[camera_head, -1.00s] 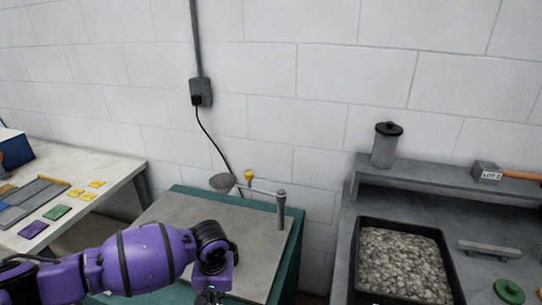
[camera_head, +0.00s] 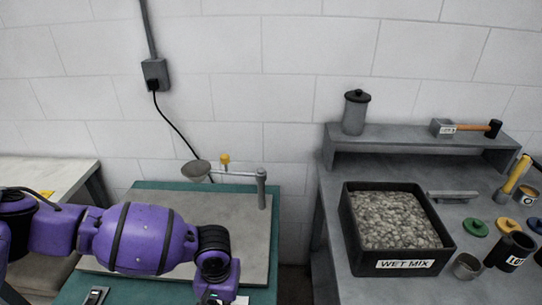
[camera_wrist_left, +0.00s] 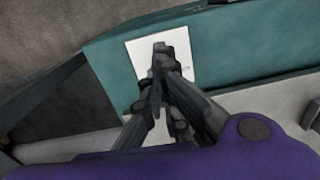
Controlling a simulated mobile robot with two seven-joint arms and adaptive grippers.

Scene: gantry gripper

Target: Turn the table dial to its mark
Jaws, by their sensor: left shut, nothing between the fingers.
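My left arm reaches in from the left over the teal-edged table (camera_head: 262,295) in the head view. Its fingers are not clear there, below the purple wrist at the bottom edge. In the left wrist view my left gripper (camera_wrist_left: 159,62) is shut and empty. Its fingertips lie in front of a white square plate (camera_wrist_left: 182,44) on a teal surface. A small dark marking shows on the plate just right of the fingertips. I cannot make out a dial; the fingers cover part of the plate. My right gripper is not in view.
A grey bowl on an arm (camera_head: 196,170) and post (camera_head: 262,188) stand at the table's back. A small dark device (camera_head: 95,297) lies at its front left.

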